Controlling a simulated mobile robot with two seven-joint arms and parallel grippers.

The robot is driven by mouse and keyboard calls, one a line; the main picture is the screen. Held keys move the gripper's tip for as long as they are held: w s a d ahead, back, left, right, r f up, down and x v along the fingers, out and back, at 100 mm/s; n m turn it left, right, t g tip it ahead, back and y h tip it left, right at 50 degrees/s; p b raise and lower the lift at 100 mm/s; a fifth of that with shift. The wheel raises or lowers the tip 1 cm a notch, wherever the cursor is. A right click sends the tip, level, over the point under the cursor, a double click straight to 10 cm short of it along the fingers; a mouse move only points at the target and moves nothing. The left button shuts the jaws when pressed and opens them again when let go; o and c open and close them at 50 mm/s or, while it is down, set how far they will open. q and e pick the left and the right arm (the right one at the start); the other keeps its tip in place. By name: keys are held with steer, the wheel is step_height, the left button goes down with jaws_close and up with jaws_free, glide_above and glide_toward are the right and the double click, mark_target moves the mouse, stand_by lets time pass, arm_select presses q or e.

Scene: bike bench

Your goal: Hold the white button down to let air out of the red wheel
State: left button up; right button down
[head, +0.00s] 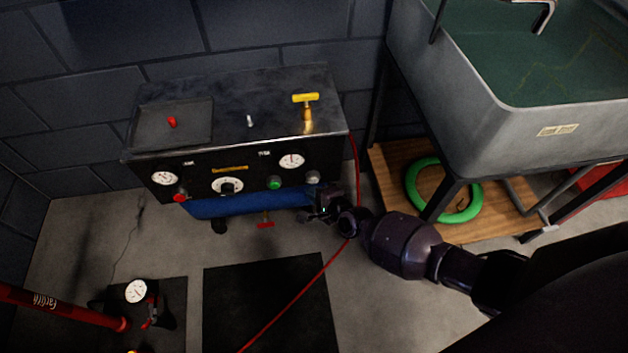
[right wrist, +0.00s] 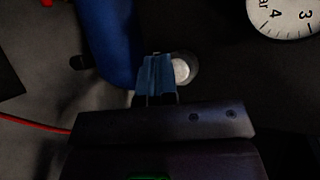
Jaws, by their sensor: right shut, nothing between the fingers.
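The white button (head: 312,177) is on the front panel of the compressor box, at its right end below the right gauge. In the right wrist view the white button (right wrist: 182,70) is a pale disc in a dull ring, partly covered by my fingers. My right gripper (head: 318,205) is shut and empty, just below the button in the head view. Its closed fingertips (right wrist: 157,58) overlap the button's left edge in the wrist view; whether they touch it I cannot tell. No red wheel shows in either view. My left gripper is not in view.
The compressor box (head: 235,130) has a green button (head: 274,182), a red button (head: 180,197), gauges and a yellow T-handle (head: 305,99). A blue tank (head: 235,206) hangs beneath it. A red hose (head: 292,300) crosses the floor. A grey sink (head: 530,130) stands right, above a green ring (head: 411,187).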

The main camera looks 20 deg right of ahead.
steer(key=shift+s, duration=0.25)
steer(key=shift+s+a+p, duration=0.2)
steer(key=shift+s+a, duration=0.05)
steer(key=shift+s, duration=0.55)
steer(key=shift+s+a+p, duration=0.2)
steer(key=shift+s+a, duration=0.05)
steer(key=shift+s, duration=0.5)
steer(key=shift+s+a+p, duration=0.2)
steer(key=shift+s+a, duration=0.05)
steer(key=shift+s, duration=0.55)
